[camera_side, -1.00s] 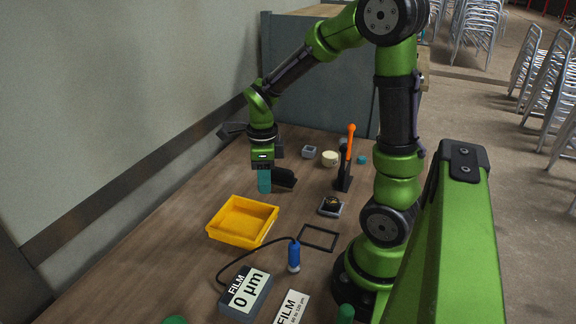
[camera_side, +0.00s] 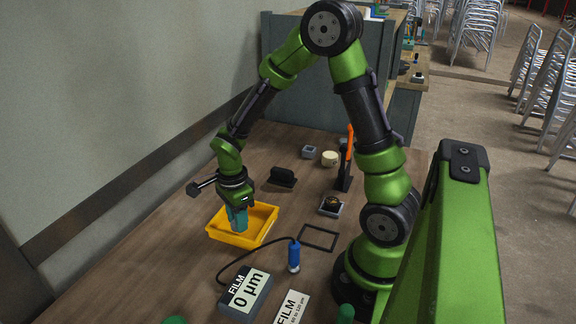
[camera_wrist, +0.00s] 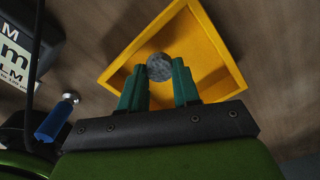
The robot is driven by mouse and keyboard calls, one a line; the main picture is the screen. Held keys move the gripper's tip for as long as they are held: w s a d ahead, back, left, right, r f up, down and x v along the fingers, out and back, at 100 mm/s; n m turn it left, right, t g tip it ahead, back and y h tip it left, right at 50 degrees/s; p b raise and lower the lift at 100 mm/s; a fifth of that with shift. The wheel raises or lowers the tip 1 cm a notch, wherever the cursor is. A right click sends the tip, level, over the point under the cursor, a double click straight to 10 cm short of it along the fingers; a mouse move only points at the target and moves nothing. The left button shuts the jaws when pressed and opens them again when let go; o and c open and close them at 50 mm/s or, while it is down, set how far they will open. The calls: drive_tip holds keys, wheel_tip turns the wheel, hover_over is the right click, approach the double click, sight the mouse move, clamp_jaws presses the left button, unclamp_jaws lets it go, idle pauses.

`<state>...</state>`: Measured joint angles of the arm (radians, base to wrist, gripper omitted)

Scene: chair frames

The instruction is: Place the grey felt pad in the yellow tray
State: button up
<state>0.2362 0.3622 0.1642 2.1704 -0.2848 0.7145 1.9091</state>
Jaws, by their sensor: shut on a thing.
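The yellow tray (camera_side: 262,226) stands on the wooden table; it also shows in the wrist view (camera_wrist: 203,30). My gripper (camera_side: 238,222) is over the tray, with its teal fingers pointing down into it. In the wrist view, my gripper (camera_wrist: 160,76) is shut on the round grey felt pad (camera_wrist: 159,67), which sits between the fingertips with the tray floor behind it. The pad is hidden by the fingers in the side view. I cannot tell whether the pad touches the tray floor.
A film gauge box (camera_side: 245,291) with a cabled blue probe (camera_side: 294,256) stands in front of the tray.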

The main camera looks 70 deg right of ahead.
drive_tip(key=shift+f, duration=1)
drive_tip(key=shift+f, duration=0.1)
drive_tip(key=o, duration=1)
wheel_tip(320, 180, up, 11)
drive_tip(key=shift+s+a+r+n+t+y, duration=0.35)
drive_tip(key=shift+s+a+r+n+t, duration=1.2)
drive_tip(key=shift+n, duration=1.8)
drive_tip(key=shift+s+a+r+n+t+y, duration=0.3)
drive_tip(key=shift+s+a+r+n+t, duration=0.4)
drive_tip(key=shift+s+r+n, duration=1.7)
drive_tip(key=shift+s+a+r+n+t+y, duration=0.35)
drive_tip(key=shift+s+a+r+n+t, duration=0.85)
drive_tip(key=shift+r+n, duration=2.15)
